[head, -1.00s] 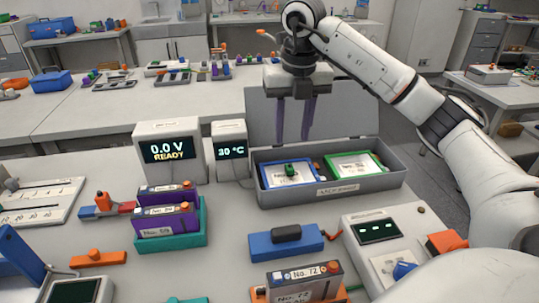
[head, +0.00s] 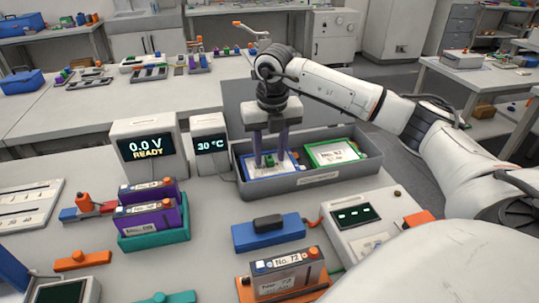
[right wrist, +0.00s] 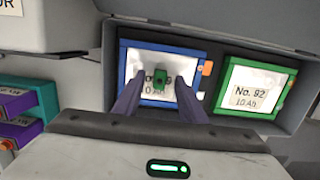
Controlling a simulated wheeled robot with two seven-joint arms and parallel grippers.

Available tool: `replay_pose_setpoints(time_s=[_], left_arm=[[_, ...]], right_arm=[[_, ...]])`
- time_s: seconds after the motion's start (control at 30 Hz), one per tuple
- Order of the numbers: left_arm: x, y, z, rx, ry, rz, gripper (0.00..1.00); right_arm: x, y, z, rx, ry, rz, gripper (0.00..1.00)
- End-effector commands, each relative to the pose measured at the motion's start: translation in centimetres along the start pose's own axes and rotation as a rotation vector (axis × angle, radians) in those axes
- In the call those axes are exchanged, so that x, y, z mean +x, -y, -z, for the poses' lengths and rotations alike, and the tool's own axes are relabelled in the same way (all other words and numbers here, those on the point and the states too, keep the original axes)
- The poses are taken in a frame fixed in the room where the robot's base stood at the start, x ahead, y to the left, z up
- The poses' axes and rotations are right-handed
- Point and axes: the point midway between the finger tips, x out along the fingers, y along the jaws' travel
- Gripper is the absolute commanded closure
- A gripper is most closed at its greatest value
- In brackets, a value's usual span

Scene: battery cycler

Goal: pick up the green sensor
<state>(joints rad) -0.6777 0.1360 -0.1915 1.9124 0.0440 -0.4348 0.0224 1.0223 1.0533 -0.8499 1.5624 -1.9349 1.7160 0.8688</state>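The green sensor (right wrist: 159,77) is a small dark green block on the white face of a blue-framed pack (right wrist: 182,60), inside a grey open case (head: 322,179). It also shows in the head view (head: 269,159), partly hidden by my fingers. My right gripper (head: 269,163) points down over it, with one purple finger on each side. In the right wrist view a gap shows between each finger and the sensor, so the gripper is open around it. My left gripper is not in view.
A green-framed pack (head: 338,153) lies in the case, right of the blue one. A temperature display (head: 211,143) and a voltage display (head: 148,147) stand left of the case. A blue block (head: 268,233) and a control box (head: 362,219) are in front.

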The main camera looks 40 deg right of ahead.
Motion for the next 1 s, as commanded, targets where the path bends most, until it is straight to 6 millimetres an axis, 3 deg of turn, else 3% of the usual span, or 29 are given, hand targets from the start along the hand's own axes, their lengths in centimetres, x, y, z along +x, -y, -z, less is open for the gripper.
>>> replay_pose_setpoints(time_s=[0.03, 0.27, 0.63, 1.0], left_arm=[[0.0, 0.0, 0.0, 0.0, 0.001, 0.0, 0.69], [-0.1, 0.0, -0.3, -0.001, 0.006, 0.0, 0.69], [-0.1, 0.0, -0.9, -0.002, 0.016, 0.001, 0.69], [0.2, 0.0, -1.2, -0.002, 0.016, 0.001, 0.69]], right_arm=[[0.0, 0.0, 0.0, 0.0, 0.0, 0.0, 0.62], [0.0, 0.0, 0.0, 0.0, 0.0, 0.0, 1.0], [-0.9, -0.1, -0.2, 0.001, 0.003, -0.002, 1.0], [-7.9, -0.1, -1.0, 0.001, 0.003, -0.003, 1.0]])
